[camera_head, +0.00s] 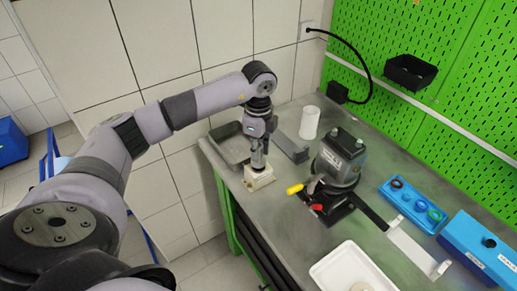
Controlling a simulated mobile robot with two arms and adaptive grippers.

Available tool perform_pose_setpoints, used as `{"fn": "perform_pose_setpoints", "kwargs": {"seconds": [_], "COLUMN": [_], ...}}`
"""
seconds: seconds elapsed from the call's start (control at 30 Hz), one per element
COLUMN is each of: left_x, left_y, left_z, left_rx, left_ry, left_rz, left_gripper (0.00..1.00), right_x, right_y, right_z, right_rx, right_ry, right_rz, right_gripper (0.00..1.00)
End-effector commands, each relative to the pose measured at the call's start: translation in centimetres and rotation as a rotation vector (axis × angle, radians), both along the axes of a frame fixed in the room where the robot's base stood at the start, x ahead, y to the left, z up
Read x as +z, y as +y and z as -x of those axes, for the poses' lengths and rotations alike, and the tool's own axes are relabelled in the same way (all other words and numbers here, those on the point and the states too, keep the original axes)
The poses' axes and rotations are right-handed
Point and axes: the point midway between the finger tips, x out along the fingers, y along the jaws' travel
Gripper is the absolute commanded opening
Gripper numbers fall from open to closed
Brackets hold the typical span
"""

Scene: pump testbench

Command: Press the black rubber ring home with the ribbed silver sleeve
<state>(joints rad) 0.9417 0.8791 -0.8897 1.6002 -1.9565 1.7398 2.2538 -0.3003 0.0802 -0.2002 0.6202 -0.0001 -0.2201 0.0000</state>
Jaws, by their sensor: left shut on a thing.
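My left gripper (258,154) points down over a cream block (259,179) at the bench's left front edge. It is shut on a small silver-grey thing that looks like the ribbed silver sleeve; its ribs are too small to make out. The lower end of the grip is at the top of the block, and I cannot tell whether it touches. I cannot make out the black rubber ring at the block. A blue tray (408,210) at the right holds a few rings, one of them dark (397,184). My right gripper is not in view.
A dark pump (341,158) with yellow and red handles stands right of the block. A grey metal tray (230,150), a white cylinder (310,122), a white tray (322,273) and a blue box (470,240) also stand on the bench. A green pegboard (440,65) rises behind.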

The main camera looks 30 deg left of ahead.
Motion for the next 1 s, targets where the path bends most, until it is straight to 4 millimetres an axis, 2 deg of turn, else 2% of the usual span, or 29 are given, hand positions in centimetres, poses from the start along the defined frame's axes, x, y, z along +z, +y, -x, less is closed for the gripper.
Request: {"fn": "perform_pose_setpoints", "kwargs": {"seconds": [0.5,1.0], "left_x": [-1.1,-1.2], "left_y": [0.0,0.0], "left_z": [0.0,0.0], "left_rx": [0.0,0.0], "left_ry": [0.0,-0.001], "left_rz": [0.0,0.0], "left_gripper": [0.0,0.0], "right_x": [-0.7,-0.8], "right_y": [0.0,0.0], "right_z": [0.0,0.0], "right_rx": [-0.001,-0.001], "right_ry": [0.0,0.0], "right_rz": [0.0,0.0], "right_gripper": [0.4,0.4]}}
